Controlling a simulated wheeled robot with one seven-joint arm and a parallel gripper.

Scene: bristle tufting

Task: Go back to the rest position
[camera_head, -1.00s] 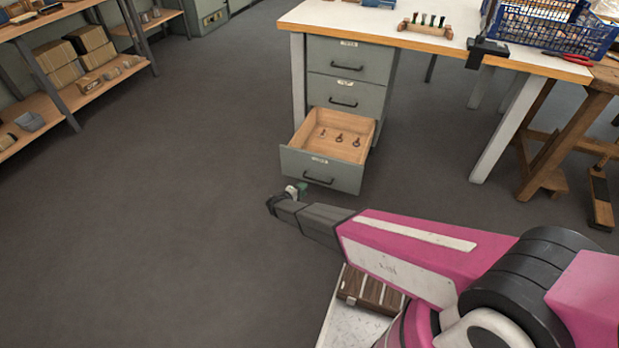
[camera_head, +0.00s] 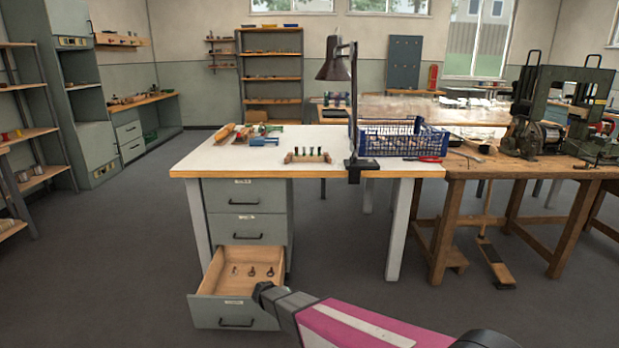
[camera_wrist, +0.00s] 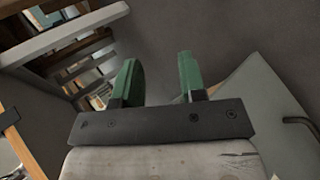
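My gripper (camera_wrist: 158,78) shows in the wrist view with its two green fingers standing well apart and nothing between them. In the head view my pink and grey arm reaches in from the bottom right; its dark end (camera_head: 268,291) overlaps the near right corner of the open drawer in the picture. I cannot tell whether it touches. The fingers are hidden there. The bottom drawer (camera_head: 222,311) of the grey cabinet is pulled out. A few small dark pieces (camera_head: 252,271) stand on its wooden floor.
The white table (camera_head: 225,158) carries a wooden rack (camera_head: 306,156) of small tufts, a black lamp (camera_head: 337,62), a blue crate (camera_head: 404,140) and red pliers (camera_head: 429,159). A wooden bench (camera_head: 470,172) adjoins it at right. Floor at left is clear.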

